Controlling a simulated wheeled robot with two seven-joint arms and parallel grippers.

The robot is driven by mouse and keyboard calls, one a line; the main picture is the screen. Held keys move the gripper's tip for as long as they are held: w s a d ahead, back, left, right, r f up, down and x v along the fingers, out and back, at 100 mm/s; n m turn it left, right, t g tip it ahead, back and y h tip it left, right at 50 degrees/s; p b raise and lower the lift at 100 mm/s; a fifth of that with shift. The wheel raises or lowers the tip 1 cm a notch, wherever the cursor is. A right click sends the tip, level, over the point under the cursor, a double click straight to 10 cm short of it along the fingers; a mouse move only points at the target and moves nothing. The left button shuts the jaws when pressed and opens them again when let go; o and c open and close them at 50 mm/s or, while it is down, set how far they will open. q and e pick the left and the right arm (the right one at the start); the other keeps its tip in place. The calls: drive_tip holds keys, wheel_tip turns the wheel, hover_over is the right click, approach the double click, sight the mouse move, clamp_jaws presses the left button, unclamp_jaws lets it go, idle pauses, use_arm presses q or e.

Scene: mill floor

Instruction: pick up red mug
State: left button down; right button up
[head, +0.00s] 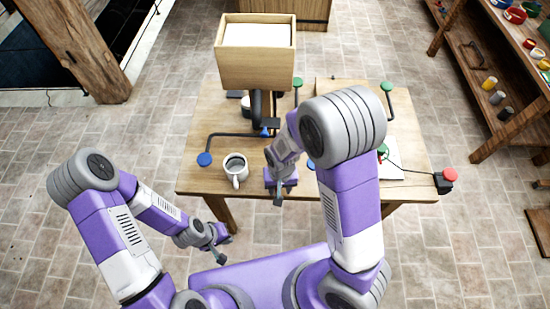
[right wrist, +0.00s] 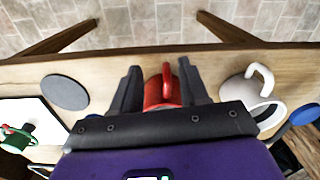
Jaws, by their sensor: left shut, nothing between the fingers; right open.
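The red mug (right wrist: 160,92) shows in the right wrist view, between the two fingers of my right gripper (right wrist: 160,70), with its handle toward the top of the picture. The fingers are open, one on each side, and gaps show beside the mug. In the head view my right gripper (head: 279,190) is over the near edge of the wooden table (head: 206,178), and it and my arm hide the mug. My left gripper (head: 222,246) is shut and empty, low in front of the table's left side.
A white mug (head: 235,170) stands left of my right gripper; it also shows in the right wrist view (right wrist: 253,100). Shelves (head: 510,70) stand at right.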

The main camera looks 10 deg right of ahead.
drive_tip(key=shift+w+a+r, duration=0.1)
drive_tip(key=shift+w+r, duration=0.55)
drive_tip(key=shift+r, duration=0.05)
wheel_tip(320, 180, down, 7)
drive_tip(key=shift+w+f+b, duration=0.1)
drive_tip(key=shift+w+b, duration=0.05)
drive_tip(key=shift+b, duration=0.65)
use_arm(q)
drive_tip(key=shift+w+f, duration=0.3)
drive_tip(key=shift+f, duration=0.4)
use_arm(e)
clamp_jaws()
